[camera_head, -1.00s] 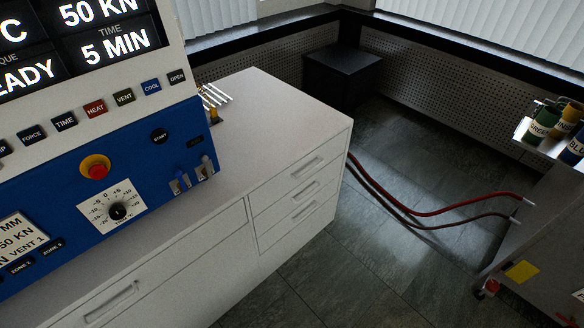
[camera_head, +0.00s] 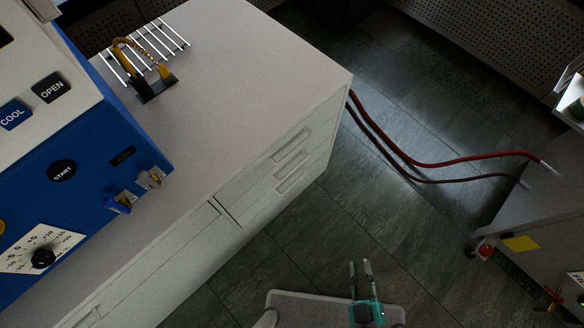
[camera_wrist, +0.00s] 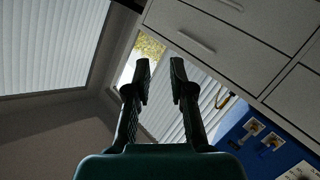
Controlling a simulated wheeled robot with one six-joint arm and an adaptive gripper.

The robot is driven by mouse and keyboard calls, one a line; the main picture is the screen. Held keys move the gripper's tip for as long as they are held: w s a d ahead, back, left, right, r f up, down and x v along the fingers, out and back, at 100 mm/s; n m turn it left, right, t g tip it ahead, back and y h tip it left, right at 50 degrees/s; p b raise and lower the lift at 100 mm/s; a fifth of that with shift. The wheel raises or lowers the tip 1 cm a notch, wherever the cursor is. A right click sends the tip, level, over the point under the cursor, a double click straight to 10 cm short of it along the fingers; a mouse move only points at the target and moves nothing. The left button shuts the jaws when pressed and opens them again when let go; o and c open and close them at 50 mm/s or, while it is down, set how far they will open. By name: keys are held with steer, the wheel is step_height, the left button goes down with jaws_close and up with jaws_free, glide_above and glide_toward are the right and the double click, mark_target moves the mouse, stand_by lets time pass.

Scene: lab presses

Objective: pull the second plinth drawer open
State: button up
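The white plinth cabinet (camera_head: 250,75) has a stack of three drawers at its right end, each with a recessed bar handle. The second drawer's handle (camera_head: 290,165) is the middle one, and its front looks flush with the others. My gripper (camera_head: 360,263) is low over the floor, in front of and apart from the drawers. Its two fingers stand apart with nothing between them, as the wrist view (camera_wrist: 160,62) also shows. The wrist view is turned over; a drawer handle (camera_wrist: 195,42) shows there at upper right, but I cannot tell which drawer it belongs to.
Red hoses (camera_head: 430,163) run across the floor to a grey unit (camera_head: 530,215) at right.

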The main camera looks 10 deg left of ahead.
steer(key=w+a+f+n+y, duration=0.2)
steer(key=w+a+f+n, duration=0.4)
steer(key=w+f+n, duration=0.3)
steer(key=n+g+y, duration=0.1)
steer(key=n+y, duration=0.2)
steer(key=n, duration=0.5)
glide_toward(293, 169)
steer(key=shift+f+x, duration=0.15)
steer(key=shift+x, duration=2.35)
steer(key=shift+f+x, duration=0.2)
steer(key=shift+x, duration=2.3)
jaws_close()
